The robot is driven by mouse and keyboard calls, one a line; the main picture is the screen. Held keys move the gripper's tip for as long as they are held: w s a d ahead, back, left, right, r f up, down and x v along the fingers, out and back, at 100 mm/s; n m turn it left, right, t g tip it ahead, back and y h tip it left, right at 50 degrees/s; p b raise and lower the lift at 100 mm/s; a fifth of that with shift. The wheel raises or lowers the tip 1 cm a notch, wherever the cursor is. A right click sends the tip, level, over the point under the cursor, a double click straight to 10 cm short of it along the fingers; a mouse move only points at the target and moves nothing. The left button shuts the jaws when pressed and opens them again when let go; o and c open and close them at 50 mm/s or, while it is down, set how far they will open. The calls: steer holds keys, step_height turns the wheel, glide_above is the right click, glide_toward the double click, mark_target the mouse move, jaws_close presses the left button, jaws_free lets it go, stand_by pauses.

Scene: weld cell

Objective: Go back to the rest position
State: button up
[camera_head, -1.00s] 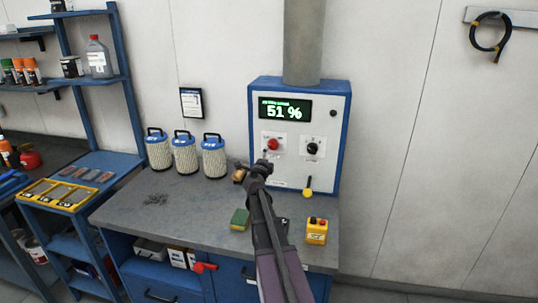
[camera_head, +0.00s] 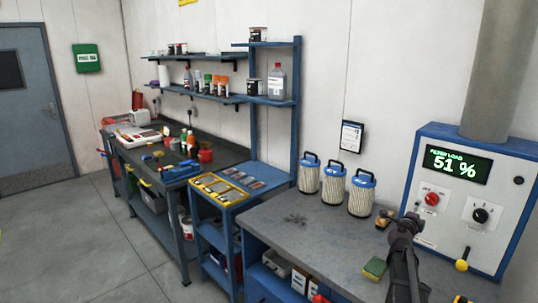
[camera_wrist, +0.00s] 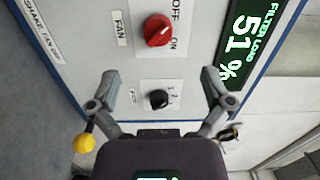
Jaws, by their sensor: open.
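My gripper (camera_head: 404,222) is open and empty in front of the lower left of the control box in the head view. In the wrist view its two fingers (camera_wrist: 158,82) are spread wide, with the box face beyond them. The blue and white control box (camera_head: 488,235) has a green display (camera_head: 455,165) reading "FILTER LOAD 51 %". A red fan knob (camera_head: 432,199) and a black knob (camera_head: 480,215) are on it. The red knob (camera_wrist: 157,30) and black knob (camera_wrist: 158,99) also show in the wrist view, apart from the fingers.
A yellow-knobbed lever (camera_head: 462,264) is low on the box. Several filter canisters (camera_head: 333,187) stand on the grey workbench (camera_head: 290,235), with a green and yellow sponge (camera_head: 374,268) nearer my arm. Blue shelving (camera_head: 297,110) and open floor (camera_head: 70,235) are to the left.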

steer(key=w+a+f+n+t+y, duration=0.1)
steer(key=w+a+n+t+y, duration=0.1)
steer(key=a+n+y, duration=0.55)
steer(key=w+a+n+t+y, duration=0.25)
steer(key=a+n, duration=0.25)
steer(key=a, duration=0.6)
steer(key=s+a+f+n+g+y, duration=0.2)
steer(key=a+f+n+y, duration=0.1)
steer(key=a, duration=0.4)
steer(key=s+a+f+n+g+y, duration=0.2)
steer(key=a+f+n+y, duration=0.15)
steer(key=a, duration=0.25)
steer(key=s+a+f+n+g, duration=0.65)
steer(key=s+a+f, duration=0.2)
steer(key=s, duration=0.25)
steer(key=s+f+g+h, duration=0.1)
steer(key=s+g, duration=0.2)
steer(key=s, duration=0.3)
steer(key=s+f+n+g+h, duration=0.1)
steer(key=s+g+h, duration=0.1)
steer(key=s, duration=0.4)
steer(key=shift+s+a+f+g, duration=0.15)
steer(key=shift+s+f+g, duration=0.25)
steer(key=shift+g, duration=0.3)
